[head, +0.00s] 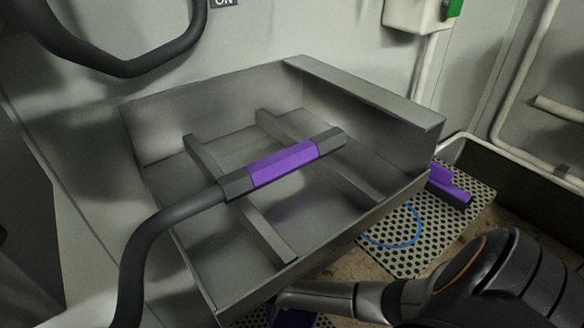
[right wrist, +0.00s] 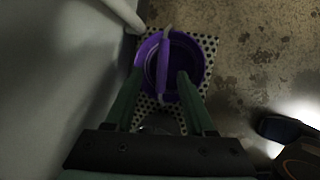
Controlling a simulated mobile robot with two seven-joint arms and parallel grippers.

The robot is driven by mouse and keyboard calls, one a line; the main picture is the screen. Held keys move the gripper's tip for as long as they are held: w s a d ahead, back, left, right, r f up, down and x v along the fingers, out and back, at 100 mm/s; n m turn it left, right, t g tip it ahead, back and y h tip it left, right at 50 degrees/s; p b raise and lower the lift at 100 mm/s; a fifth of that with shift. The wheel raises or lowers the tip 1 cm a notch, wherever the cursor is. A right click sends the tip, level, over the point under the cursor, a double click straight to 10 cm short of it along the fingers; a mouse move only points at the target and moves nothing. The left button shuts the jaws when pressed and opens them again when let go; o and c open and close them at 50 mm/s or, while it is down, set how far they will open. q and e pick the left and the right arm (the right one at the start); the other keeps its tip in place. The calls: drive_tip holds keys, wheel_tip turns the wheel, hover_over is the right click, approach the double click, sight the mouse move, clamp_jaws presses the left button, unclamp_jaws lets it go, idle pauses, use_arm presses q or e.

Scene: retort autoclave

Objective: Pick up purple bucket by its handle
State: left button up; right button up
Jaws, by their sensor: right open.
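The purple bucket (right wrist: 197,62) stands upright on a perforated mat in the right wrist view. Its handle (right wrist: 163,68), with a purple grip, is raised across the bucket's opening. My right gripper (right wrist: 160,73) is open, and its two dark green fingers point down toward the bucket. The handle appears between the fingertips; I cannot tell how far below them it is. In the head view only a purple patch (head: 295,319) shows at the bottom edge, probably the bucket, mostly hidden by the tray and my right arm. My left gripper is not in view.
A grey metal tray (head: 368,92) juts out above my right forearm, with a purple-gripped bar (head: 283,164) over it. Another perforated mat (head: 460,222) holds a purple object (head: 450,187) and a blue ring (head: 418,230). A grey wall (right wrist: 55,80) stands left of the bucket.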

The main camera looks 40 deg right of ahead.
drive_tip(key=shift+w+d+f, duration=0.1)
drive_tip(key=shift+d+f, duration=0.05)
drive_tip(key=shift+f, duration=0.25)
drive_tip(key=b+x, duration=0.4)
drive_tip(key=x, duration=0.1)
drive_tip(key=shift+s+a+f, duration=0.2)
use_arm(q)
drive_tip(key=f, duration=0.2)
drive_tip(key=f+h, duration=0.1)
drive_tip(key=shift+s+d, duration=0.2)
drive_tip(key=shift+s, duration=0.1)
use_arm(e)
drive_tip(key=shift+r, duration=0.1)
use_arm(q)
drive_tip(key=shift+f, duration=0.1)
use_arm(e)
clamp_jaws()
